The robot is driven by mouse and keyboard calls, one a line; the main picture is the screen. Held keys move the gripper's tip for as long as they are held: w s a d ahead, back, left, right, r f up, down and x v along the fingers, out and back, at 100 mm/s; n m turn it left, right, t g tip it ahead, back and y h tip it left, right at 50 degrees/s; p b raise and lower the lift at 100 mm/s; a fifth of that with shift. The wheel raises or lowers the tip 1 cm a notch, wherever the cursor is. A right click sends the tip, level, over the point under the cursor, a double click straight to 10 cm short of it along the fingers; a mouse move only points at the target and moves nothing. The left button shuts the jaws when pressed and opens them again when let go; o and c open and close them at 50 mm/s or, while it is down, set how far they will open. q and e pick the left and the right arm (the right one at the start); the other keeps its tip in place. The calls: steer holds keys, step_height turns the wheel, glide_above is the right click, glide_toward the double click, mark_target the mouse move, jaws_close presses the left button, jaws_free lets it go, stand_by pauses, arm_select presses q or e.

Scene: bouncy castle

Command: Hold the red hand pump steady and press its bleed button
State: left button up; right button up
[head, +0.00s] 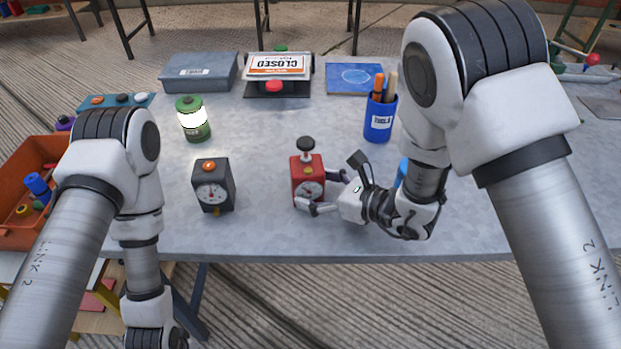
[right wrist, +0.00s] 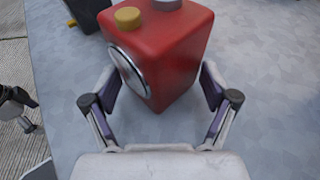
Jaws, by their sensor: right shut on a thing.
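The red hand pump (head: 308,180) stands upright on the grey table, with a round gauge on its front and a black knob on top. A yellow button (right wrist: 129,18) shows on its top in the right wrist view. My right gripper (head: 316,189) comes from the right and is shut on the pump (right wrist: 165,55), one finger at the front and one behind. In the right wrist view its fingers (right wrist: 160,98) lie on both sides of the body. My left arm hangs at the lower left. Part of it shows at the right wrist view's left edge; its jaws are unclear.
A dark gauge box (head: 213,186) with an orange button stands left of the pump. An orange bin (head: 22,228) is at left. The table between the boxes is clear.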

jaws_close()
steer(key=shift+o, duration=1.7)
jaws_free()
arm_select(q)
steer(key=shift+c, duration=0.3)
